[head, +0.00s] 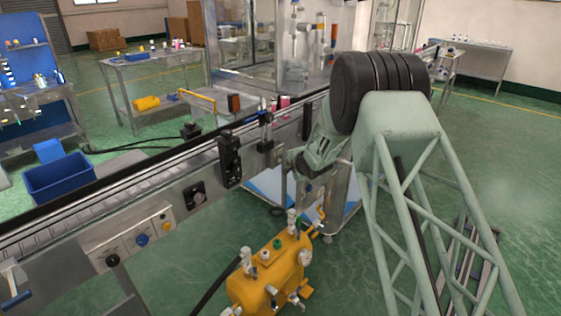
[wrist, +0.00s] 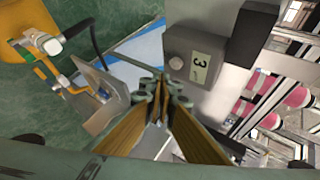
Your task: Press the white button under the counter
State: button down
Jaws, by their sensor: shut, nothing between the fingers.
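In the wrist view a grey box carries a counter (wrist: 201,67) with a pale plate reading 3. Beside the plate on the same face is a small, round, pale button (wrist: 176,63). My gripper (wrist: 160,82) is shut and empty. Its fingertips appear just below the button in the picture, close to it; whether they touch it I cannot tell. In the head view my arm reaches to the side of the conveyor, and the button cannot be made out there.
A conveyor (head: 150,185) runs diagonally along the left. A yellow tank (head: 270,275) with valves stands on the floor below my arm. Pink-bodied items (wrist: 265,84) stand at the right of the wrist view. Green floor at right is mostly open.

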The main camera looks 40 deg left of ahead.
jog(key=shift+a+f, duration=0.1)
jog(key=shift+a, duration=0.4)
jog(key=shift+s+a+p, duration=0.1)
jog(key=shift+a+p, duration=0.8)
jog(key=shift+p, duration=0.05)
dwell(2.5)
jog(key=shift+d, duration=0.25)
jog(key=shift+d+p, duration=0.35)
jog(key=shift+d, duration=0.3)
jog(key=shift+d, duration=0.15)
dwell(0.3)
jog(key=shift+d+p, duration=0.55)
jog(key=shift+d, duration=1.75)
jog(key=shift+w, duration=0.2)
